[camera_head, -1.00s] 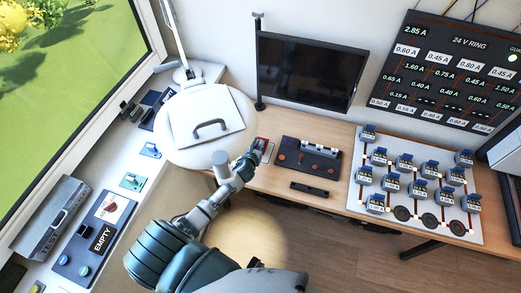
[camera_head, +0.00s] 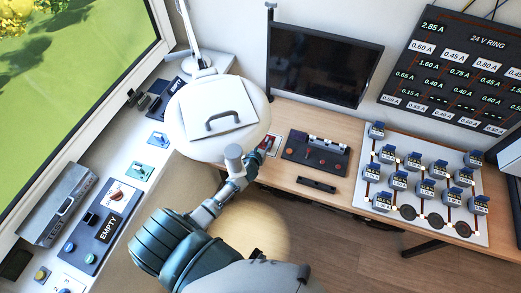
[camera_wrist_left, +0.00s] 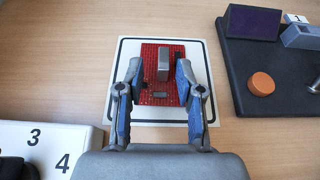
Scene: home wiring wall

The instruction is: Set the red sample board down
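The red sample board (camera_wrist_left: 153,92) lies on a white square mat (camera_wrist_left: 121,80) with a black outline, in the left wrist view. A grey upright block (camera_wrist_left: 163,64) stands on the board. My left gripper (camera_wrist_left: 158,68) is over the board with its two fingers apart, one on each side of the block. Gaps show between the fingers and the block. In the head view the board (camera_head: 267,144) is small beside the left gripper (camera_head: 256,155), partly hidden by it. My right gripper is not in view.
A dark panel (camera_head: 316,151) with orange buttons is close right of the mat. A white round lamp head (camera_head: 185,139) hangs left of the gripper. A white board with several blue-topped modules (camera_head: 368,190) is farther right. A numbered white block (camera_wrist_left: 75,135) is at the wrist view's lower left.

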